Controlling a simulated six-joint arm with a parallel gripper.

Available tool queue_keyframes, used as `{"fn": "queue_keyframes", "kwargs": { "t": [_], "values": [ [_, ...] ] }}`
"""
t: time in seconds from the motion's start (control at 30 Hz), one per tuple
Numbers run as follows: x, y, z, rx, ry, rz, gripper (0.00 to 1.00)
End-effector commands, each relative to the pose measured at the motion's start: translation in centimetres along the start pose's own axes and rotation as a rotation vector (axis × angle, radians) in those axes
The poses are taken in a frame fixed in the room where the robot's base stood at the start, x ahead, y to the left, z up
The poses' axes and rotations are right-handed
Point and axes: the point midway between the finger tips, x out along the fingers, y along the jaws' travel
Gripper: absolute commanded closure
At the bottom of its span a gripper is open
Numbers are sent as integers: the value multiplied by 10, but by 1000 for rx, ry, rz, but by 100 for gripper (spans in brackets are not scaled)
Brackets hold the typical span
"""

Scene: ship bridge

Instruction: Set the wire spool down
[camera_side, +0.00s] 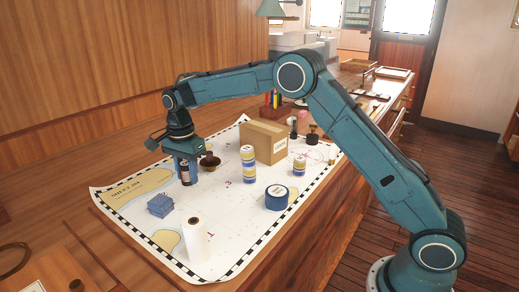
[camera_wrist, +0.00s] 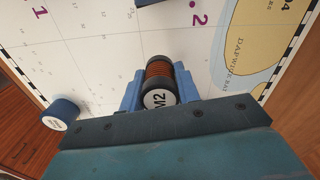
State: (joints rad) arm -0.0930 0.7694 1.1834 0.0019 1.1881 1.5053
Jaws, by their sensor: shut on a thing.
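The wire spool (camera_wrist: 159,72) has copper-coloured windings between black ends, and its near end has a white label reading M2. My gripper (camera_wrist: 159,90) is shut on it, with a blue finger on each side. In the side view my gripper (camera_side: 184,164) points down over the left part of the chart (camera_side: 226,222), and the spool (camera_side: 185,174) shows dark between the fingers. The spool is upright and low at the chart. I cannot tell whether its bottom touches the paper. The fingers hide part of the spool.
A brown bowl (camera_side: 209,162) stands close to the right of the spool. A blue block (camera_side: 160,206), a white roll (camera_side: 195,240), a blue tape roll (camera_side: 276,198), a striped can stack (camera_side: 248,165) and a cardboard box (camera_side: 264,142) stand around. Bare chart lies between them.

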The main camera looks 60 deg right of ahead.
Motion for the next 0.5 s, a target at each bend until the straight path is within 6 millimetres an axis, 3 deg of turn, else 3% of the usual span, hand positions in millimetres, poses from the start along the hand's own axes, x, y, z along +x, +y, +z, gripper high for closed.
{"fn": "queue_keyframes", "kwargs": {
  "t": [0.23, 0.5],
  "values": [
    [29, 0, 0, 0, 0, 2, 91],
    [35, 0, 0, 0, 0, 0, 91]
  ]
}}
